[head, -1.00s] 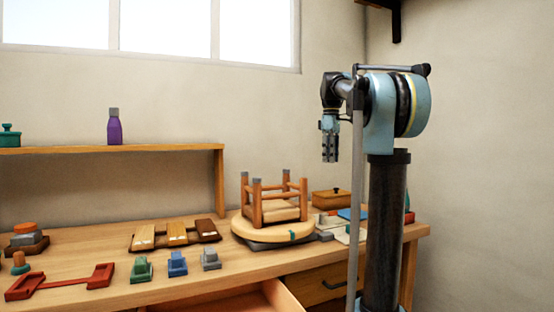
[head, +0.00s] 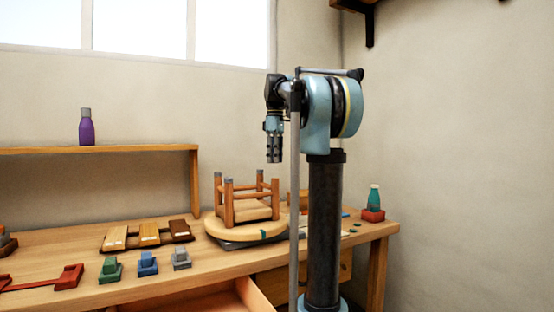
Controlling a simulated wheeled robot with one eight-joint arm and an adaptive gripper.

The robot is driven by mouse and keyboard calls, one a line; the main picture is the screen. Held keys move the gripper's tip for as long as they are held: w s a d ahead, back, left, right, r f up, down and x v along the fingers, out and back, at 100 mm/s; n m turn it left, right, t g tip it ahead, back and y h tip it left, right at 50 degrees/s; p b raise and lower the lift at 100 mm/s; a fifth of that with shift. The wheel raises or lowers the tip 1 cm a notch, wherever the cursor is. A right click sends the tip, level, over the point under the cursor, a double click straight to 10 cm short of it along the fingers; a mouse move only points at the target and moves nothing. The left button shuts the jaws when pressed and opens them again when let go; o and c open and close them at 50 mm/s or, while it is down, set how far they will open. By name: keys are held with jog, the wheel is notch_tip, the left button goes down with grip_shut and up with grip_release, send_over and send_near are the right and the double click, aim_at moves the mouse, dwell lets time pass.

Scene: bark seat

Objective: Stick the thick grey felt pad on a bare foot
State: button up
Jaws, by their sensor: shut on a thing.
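Green, blue and grey blocks (head: 147,264) stand along the bench front. Wooden trays (head: 149,235) lie left of the stool. A drawer (head: 232,300) is open below. A green bottle (head: 375,197) stands on a red block at right. The shelf (head: 100,150) is at back left.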

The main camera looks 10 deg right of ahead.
jog(key=shift+f, duration=0.15)
jog(key=shift+f, duration=2.6)
jog(key=shift+s, duration=0.3)
jog(key=shift+f, duration=0.2)
jog(key=o, duration=0.7)
jog(key=o, duration=0.3)
jog(key=shift+o, duration=0.3)
jog(key=shift+s, duration=0.1)
